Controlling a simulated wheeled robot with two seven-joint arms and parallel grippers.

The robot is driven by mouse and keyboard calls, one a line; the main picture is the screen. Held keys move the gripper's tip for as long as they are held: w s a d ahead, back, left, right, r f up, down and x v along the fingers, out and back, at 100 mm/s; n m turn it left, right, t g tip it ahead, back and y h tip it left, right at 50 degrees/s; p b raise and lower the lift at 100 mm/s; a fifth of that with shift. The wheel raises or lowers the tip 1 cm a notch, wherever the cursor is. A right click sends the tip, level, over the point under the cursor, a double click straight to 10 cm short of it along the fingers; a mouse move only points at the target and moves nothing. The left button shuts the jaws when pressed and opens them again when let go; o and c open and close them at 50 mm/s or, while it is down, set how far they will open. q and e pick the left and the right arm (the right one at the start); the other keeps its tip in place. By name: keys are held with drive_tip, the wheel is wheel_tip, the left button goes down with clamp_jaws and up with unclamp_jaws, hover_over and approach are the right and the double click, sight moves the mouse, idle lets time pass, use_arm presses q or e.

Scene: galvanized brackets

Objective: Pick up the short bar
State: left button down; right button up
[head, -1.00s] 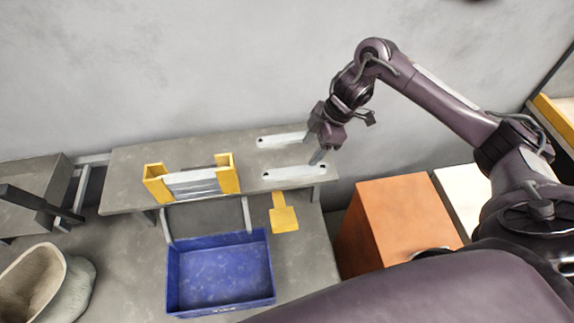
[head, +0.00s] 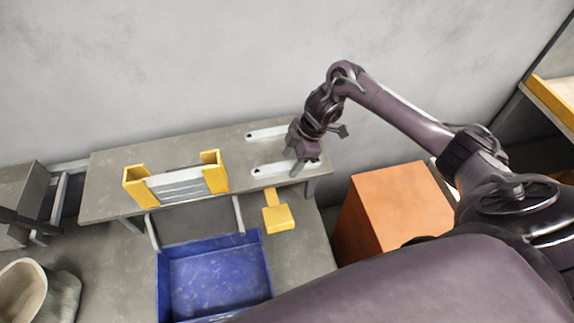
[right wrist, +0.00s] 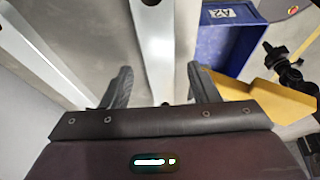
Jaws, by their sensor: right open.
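Two pale, flat bars with holes lie on the raised grey shelf (head: 110,197), a front bar (head: 272,170) and a back bar (head: 262,134). My gripper hides part of them, so I cannot tell which is shorter. My right gripper (head: 304,164) is open over the right part of the front bar. In the right wrist view, one bar (right wrist: 154,40) runs between the two fingers (right wrist: 160,72), apart from both. Another bar (right wrist: 40,50) lies to the left, outside the fingers.
A yellow rack (head: 214,172) holding several grey bars stands left on the shelf. A blue bin (head: 215,275) and a yellow paddle-shaped piece (head: 278,217) are below in front. An orange box (head: 395,215) stands to the right. The shelf middle is clear.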

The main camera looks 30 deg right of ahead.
drive_tip(key=shift+a+f, duration=0.15)
drive_tip(key=shift+f, duration=0.2)
drive_tip(key=shift+c, duration=0.3)
clamp_jaws()
drive_tip(key=shift+r, duration=0.15)
